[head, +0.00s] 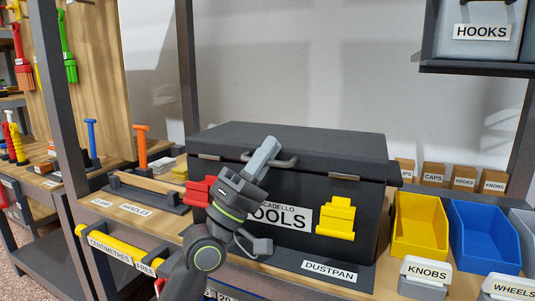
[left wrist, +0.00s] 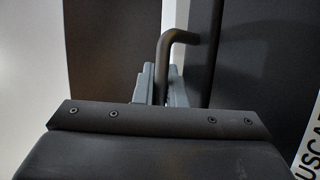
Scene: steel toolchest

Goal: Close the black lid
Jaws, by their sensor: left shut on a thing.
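The black lid (head: 300,143) lies down over the dark toolchest (head: 372,215), which carries a TOOLS label. I cannot tell whether a thin gap is left under its front edge. A grey bar handle (head: 291,160) stands at the front of the lid. My left gripper (head: 266,152) reaches up in front of the chest and is shut on the handle. In the left wrist view, the bent handle (left wrist: 166,58) passes between the grey fingers of the gripper (left wrist: 160,88). My right gripper is not in view.
A red latch (head: 198,191) and a yellow latch (head: 336,217) are on the chest front. A yellow bin (head: 420,225) and a blue bin (head: 484,238) stand to the right. A tray with a wooden handle (head: 150,184) lies to the left. A shelf with a HOOKS box (head: 482,32) hangs upper right.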

